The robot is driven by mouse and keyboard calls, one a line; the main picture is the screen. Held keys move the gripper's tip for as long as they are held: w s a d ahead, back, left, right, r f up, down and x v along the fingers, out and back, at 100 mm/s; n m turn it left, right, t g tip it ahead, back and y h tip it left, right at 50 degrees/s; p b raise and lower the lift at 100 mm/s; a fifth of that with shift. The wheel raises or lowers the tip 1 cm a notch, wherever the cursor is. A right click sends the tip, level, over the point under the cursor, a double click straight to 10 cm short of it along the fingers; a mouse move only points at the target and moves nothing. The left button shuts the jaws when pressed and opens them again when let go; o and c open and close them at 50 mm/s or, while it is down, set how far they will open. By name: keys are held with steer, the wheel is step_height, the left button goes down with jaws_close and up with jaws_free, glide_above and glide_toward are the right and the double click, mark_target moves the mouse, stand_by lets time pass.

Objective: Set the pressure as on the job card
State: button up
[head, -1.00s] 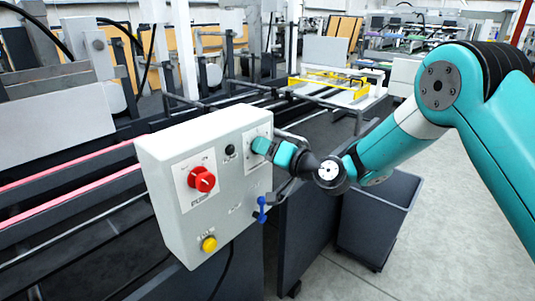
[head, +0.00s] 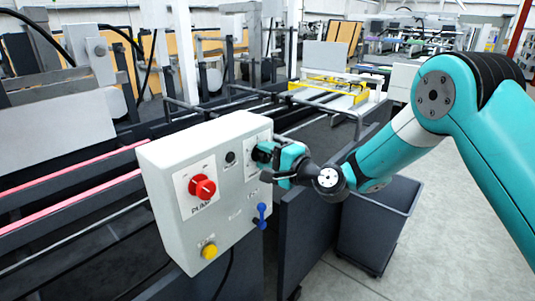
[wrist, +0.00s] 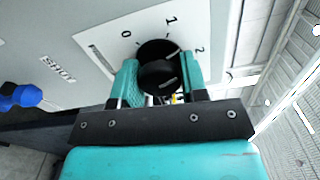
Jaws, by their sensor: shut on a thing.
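A black knob (wrist: 158,60) sits on a white dial plate marked 0, 1 and 2 in the wrist view. My gripper (wrist: 159,78) is shut on it, with one teal finger on each side. I cannot read the knob's setting for sure. In the head view my gripper (head: 266,156) reaches the right part of the grey control box (head: 212,225) from the right and hides most of the dial. I cannot make out a job card in either view.
The box also has a red knob (head: 203,187), a small black button (head: 230,157), a yellow button (head: 209,250) and a blue lever (head: 262,215) just below my gripper. A dark bin (head: 375,225) stands on the floor at right. Machine rails lie behind the box.

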steer(key=shift+m+p, duration=0.75)
steer(key=shift+m, duration=1.55)
steer(key=shift+s, duration=0.1)
steer(key=shift+f, duration=0.1)
steer(key=o, duration=0.9)
steer(key=shift+a, duration=0.1)
steer(key=shift+o, duration=0.2)
steer(key=b+v, duration=0.9)
steer(key=v, duration=0.8)
steer(key=shift+d+b, duration=0.25)
steer(key=shift+b, duration=0.15)
steer(key=shift+s, duration=0.15)
